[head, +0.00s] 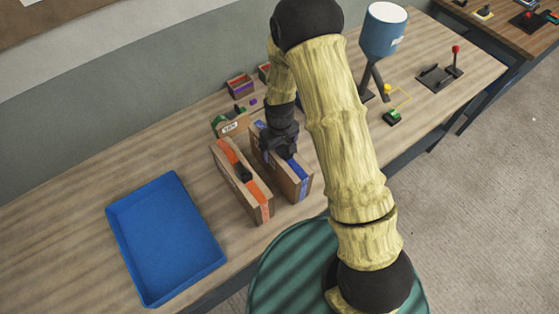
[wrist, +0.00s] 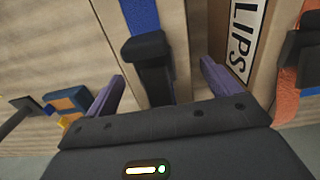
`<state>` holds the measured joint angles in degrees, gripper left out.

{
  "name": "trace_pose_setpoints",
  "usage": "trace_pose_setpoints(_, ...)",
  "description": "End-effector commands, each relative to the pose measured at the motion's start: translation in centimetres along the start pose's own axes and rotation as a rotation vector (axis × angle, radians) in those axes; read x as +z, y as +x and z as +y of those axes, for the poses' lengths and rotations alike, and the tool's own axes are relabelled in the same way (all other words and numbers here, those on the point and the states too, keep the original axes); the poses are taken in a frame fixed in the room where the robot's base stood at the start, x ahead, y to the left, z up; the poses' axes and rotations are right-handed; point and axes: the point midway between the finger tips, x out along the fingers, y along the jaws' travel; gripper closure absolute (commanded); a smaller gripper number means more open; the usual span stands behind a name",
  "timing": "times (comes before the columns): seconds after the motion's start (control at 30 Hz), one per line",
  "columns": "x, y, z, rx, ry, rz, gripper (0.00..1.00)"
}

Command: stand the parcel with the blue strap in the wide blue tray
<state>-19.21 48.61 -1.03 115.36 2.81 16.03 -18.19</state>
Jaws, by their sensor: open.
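The parcel with the blue strap (head: 301,174) stands upright on the bench, a narrow brown box with a dark handle on top. My gripper (head: 281,146) is over its top and hides part of it. In the wrist view, my open gripper (wrist: 162,74) has a purple finger on each side of the parcel's dark handle (wrist: 149,50), with the blue strap (wrist: 141,14) beyond it. I cannot tell whether the fingers touch the parcel. The wide blue tray (head: 165,240) lies empty at the left of the bench.
A similar parcel with an orange strap (head: 258,191) stands close on the left, between the blue-strapped parcel and the tray. Its strap shows in the wrist view (wrist: 289,105). Small bins (head: 239,86) and a labelled box (head: 231,127) stand behind. A blue lamp-like object (head: 384,32) stands right.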

Motion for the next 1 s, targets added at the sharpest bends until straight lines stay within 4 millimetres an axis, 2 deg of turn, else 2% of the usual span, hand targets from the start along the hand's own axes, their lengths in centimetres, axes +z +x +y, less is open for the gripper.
trace_pose_setpoints(0.2, 0.01, -0.02, 0.00, 0.000, 0.000, 0.000, 0.11)
trace_pose_setpoints(0.63, 0.01, -0.03, 0.00, 0.000, 0.000, 0.000, 0.95)
trace_pose_setpoints(0.7, -0.03, -0.10, 0.02, 0.000, 0.000, 0.001, 1.00)
trace_pose_setpoints(1.0, -0.08, -0.45, 0.03, 0.001, 0.000, 0.002, 1.00)
